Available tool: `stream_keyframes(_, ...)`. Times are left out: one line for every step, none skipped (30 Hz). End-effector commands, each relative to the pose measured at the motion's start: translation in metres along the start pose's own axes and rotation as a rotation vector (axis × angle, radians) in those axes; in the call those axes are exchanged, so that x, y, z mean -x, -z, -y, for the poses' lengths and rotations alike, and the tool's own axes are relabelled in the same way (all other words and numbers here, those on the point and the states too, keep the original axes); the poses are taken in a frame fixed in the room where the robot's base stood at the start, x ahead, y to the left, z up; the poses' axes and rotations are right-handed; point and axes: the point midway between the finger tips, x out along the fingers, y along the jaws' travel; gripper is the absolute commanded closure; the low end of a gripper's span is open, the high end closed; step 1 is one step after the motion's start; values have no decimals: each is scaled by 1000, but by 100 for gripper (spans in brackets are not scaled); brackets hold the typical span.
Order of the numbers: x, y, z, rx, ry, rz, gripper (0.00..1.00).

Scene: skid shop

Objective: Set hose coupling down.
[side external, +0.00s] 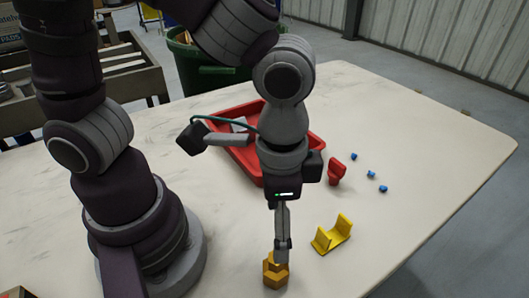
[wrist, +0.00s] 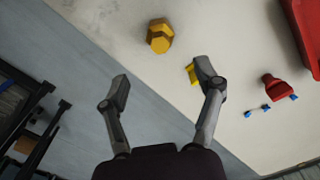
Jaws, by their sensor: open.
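A brass-yellow hexagonal piece, which I take to be the hose coupling (side external: 274,274), stands on the pale table near its front edge. In the wrist view the coupling (wrist: 160,37) sits on the table beyond the fingertips, with bare table around it. My gripper (side external: 283,246) points down just above and beside the coupling in the side view, where one finger hides the other. In the wrist view my gripper (wrist: 164,80) is open, its fingers wide apart with nothing between them. The side view does not show clearly whether a finger touches the coupling.
A yellow U-shaped bracket (side external: 332,234) lies right of my gripper. A red part (side external: 336,171) and several small blue pieces (side external: 371,174) lie farther back. A red tray (side external: 312,136) stands behind my arm. The table's right side (side external: 440,150) is clear.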

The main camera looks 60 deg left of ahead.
Motion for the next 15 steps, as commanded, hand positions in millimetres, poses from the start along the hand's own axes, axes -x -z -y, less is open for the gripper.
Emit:
stream_keyframes(6, 1, 4, 15, -3, -15, 33)
stream_keyframes(10, 1, 9, 33, -6, -31, 33)
stream_keyframes(19, 2, 19, 70, -11, -66, 33)
stream_keyframes(26, 1, 28, 104, -13, -100, 33)
stream_keyframes(34, 0, 40, 144, -13, -138, 33)
stream_keyframes(45, -4, 55, 198, -8, -193, 33)
stream_keyframes(52, -8, 65, 238, 0, -233, 33)
stream_keyframes(59, -12, 75, 277, 10, -273, 33)
stream_keyframes(67, -19, 87, 324, 28, -322, 33)
stream_keyframes(72, -24, 95, 358, 43, -355, 33)
stream_keyframes(76, -30, 102, 387, 58, -385, 33)
stream_keyframes(80, -36, 109, 421, 78, -418, 33)
stream_keyframes(83, -40, 113, 440, 92, -439, 33)
stream_keyframes(85, -43, 116, 456, 103, -454, 33)
stream_keyframes(86, -46, 119, 471, 114, -469, 33)
